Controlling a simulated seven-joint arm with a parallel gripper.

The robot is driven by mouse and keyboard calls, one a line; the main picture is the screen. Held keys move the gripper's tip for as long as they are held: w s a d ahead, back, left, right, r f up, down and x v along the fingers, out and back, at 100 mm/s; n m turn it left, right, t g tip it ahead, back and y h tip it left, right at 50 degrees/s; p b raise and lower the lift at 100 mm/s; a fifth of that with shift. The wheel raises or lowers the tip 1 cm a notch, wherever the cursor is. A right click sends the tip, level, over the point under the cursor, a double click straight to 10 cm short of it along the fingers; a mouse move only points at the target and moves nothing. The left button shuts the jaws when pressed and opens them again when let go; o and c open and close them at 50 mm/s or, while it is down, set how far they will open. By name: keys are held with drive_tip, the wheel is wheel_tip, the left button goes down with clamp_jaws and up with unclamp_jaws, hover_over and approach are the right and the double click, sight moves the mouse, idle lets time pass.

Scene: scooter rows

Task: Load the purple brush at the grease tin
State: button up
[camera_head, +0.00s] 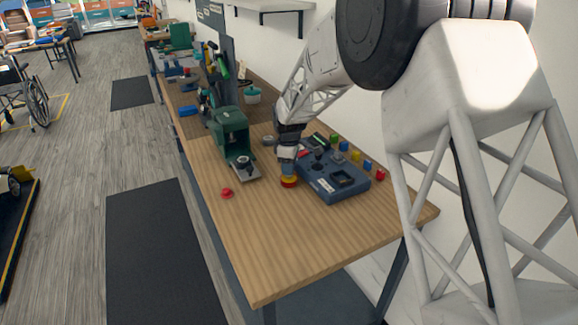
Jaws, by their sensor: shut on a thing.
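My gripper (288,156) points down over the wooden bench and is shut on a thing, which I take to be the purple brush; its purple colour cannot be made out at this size. A small round yellow and red tin (289,182), which looks like the grease tin, stands on the bench directly below my gripper.
A blue box (330,194) with a dark square recess stands just right of the tin, with small coloured blocks behind it. A green machine (232,135) stands to the left. A red knob-like piece (227,192) lies near the left edge. The bench front (290,245) is clear.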

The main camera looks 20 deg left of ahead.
drive_tip(key=shift+f, duration=0.6)
idle(1.9)
drive_tip(key=shift+r, duration=0.1)
drive_tip(key=shift+r, duration=3.55)
drive_tip(key=shift+a, duration=0.1)
drive_tip(key=s+a+r+m, duration=0.7)
drive_tip(key=s+a+m, duration=0.3)
drive_tip(key=a, duration=0.2)
drive_tip(key=shift+m, duration=0.4)
